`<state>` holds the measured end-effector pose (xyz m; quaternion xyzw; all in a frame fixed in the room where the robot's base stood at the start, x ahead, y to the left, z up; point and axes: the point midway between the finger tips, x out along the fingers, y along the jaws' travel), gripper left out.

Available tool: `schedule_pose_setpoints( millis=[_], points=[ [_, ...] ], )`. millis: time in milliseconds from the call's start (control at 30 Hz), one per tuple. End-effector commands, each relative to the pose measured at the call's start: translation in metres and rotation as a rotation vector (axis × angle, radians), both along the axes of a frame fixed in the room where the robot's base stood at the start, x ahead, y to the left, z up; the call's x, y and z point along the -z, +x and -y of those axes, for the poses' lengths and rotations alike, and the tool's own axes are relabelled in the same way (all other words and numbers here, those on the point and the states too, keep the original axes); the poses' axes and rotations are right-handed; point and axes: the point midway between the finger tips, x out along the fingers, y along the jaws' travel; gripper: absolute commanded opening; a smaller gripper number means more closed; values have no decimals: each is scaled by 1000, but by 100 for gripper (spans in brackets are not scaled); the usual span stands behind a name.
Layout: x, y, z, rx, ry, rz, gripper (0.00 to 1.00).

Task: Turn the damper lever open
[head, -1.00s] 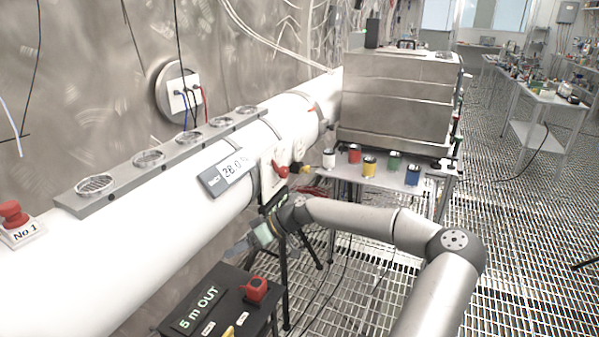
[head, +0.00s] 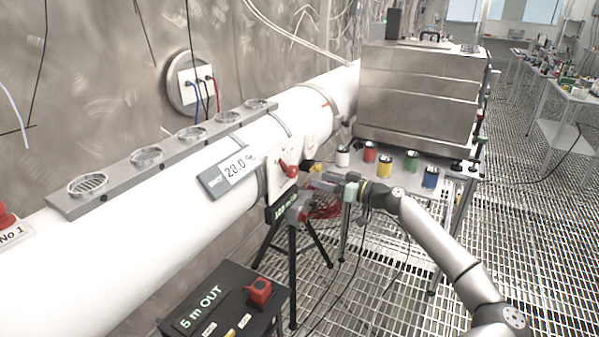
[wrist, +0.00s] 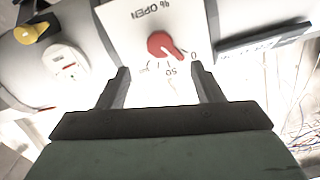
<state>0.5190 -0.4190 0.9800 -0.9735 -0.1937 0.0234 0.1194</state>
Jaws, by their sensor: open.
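The red damper lever (head: 288,169) sits on a white plate (head: 279,184) on the side of the white pipe. In the wrist view the red lever (wrist: 163,45) shows on its plate (wrist: 150,18), with "% OPEN" and a scale with 0 and 50 on it, upside down. Its narrow tip points toward the lower right, near the 0 mark. My gripper (wrist: 160,80) is open and empty, with its two fingers either side of the lever in the picture. In the head view my gripper (head: 318,180) is just right of the lever. I see no contact.
A yellow knob (wrist: 30,33) and a round white dial (wrist: 66,62) are left of the plate in the wrist view. A display reading 28.0 (head: 232,173) is on the pipe. Coloured cans stand on a shelf (head: 455,172) at right. A black box (head: 235,312) stands below.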

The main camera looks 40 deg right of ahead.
Motion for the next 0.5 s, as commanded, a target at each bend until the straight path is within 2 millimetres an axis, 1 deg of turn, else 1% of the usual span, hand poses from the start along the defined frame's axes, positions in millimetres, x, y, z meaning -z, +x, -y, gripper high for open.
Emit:
schedule_pose_setpoints(
  millis=[33,200,333,500],
  points=[
    [-2,12,-6,-5,1,0,60],
    [-2,44,-19,-3,2,0,60],
    [-1,63,-27,-2,1,-1,60],
    [0,78,-33,-2,1,-1,60]
  ],
)
